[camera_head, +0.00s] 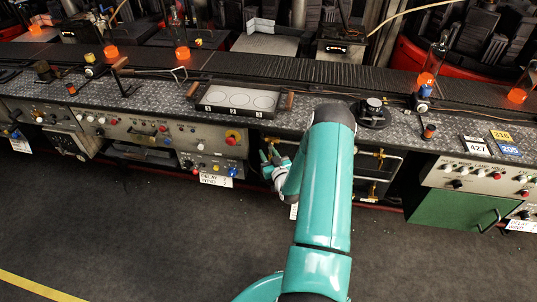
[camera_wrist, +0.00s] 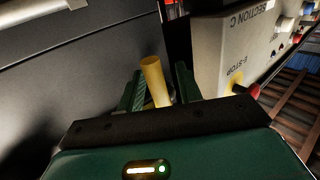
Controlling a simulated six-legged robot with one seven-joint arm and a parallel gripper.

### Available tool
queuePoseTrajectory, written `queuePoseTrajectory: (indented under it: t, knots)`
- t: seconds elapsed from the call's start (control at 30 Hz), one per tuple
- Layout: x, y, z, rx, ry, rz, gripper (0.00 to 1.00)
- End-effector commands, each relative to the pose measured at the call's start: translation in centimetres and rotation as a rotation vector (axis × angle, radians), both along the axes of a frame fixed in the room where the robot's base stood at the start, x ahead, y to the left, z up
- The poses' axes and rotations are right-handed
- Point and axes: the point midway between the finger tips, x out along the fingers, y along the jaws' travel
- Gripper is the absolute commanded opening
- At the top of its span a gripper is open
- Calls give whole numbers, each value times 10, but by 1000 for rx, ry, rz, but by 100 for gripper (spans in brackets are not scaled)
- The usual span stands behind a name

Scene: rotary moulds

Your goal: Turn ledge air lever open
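A brass-yellow rod (camera_wrist: 155,82), apparently the ledge air lever, stands between the two green fingers of my gripper (camera_wrist: 158,90) in the wrist view. The fingers are apart, one on each side of the rod. A narrow gap seems to show on the right; contact on the left is unclear. In the head view my gripper (camera_head: 268,162) is below the ledge, at the left side of an open bay, right of a grey control panel. The rod cannot be made out there. My arm hides part of the bay.
The grey panel (camera_head: 165,135) with knobs and a red button stands close left of my gripper; a panel marked SECTION C (camera_wrist: 225,50) shows in the wrist view. Brass pipes (camera_head: 378,155) run right of my arm. The ledge (camera_head: 290,122) is above. The floor (camera_head: 130,230) in front is clear.

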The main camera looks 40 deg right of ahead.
Motion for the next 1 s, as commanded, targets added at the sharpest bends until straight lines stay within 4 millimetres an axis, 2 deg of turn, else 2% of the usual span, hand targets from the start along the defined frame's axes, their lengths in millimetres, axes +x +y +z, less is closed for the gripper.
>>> queuePoseTrajectory:
  t: [0.17,0.33,0.73,1.0]
  knots:
    - [0,0,0,0,0,0,33]
    - [0,0,0,0,0,0,0]
    - [-1,0,0,-13,18,1,0]
    - [-6,-4,0,-88,113,3,0]
